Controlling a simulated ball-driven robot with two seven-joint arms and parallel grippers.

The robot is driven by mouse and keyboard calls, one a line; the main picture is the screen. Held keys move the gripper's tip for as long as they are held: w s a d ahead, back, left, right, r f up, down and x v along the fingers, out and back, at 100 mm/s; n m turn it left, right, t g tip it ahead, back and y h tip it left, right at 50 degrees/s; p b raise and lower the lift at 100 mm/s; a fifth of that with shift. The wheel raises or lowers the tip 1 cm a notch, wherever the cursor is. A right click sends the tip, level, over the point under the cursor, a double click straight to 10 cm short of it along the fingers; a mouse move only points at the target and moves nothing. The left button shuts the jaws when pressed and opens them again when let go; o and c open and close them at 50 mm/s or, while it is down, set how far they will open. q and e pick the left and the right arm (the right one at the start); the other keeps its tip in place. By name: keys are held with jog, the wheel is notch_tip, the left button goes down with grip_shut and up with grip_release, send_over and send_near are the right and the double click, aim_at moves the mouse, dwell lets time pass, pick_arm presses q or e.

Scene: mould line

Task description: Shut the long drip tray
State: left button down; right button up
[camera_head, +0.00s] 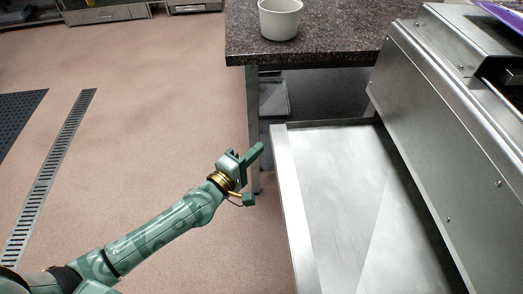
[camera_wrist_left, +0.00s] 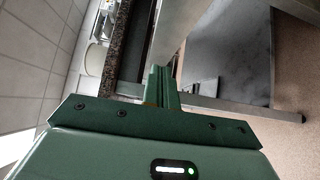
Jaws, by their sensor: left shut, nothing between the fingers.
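The long drip tray (camera_head: 340,200) is a wide, flat metal tray that stands pulled out to the left from under the steel machine (camera_head: 450,130) in the head view. Its raised front wall (camera_head: 291,200) runs along its left side. My left gripper (camera_head: 259,150) is shut and empty, just left of the far end of that wall, with a small gap showing in the picture. In the left wrist view the shut fingers (camera_wrist_left: 160,85) point away from the camera. My right gripper is in neither view.
A dark stone-topped table (camera_head: 320,45) stands beyond the tray and carries a pale pot (camera_head: 280,18). Its metal leg (camera_head: 252,100) is close behind my left gripper. The floor at left is open, with a drain grate (camera_head: 50,170) and a dark mat (camera_head: 15,115).

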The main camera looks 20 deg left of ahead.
pick_arm(q)
jog(key=shift+w+d, duration=0.3)
jog(key=shift+d, duration=0.55)
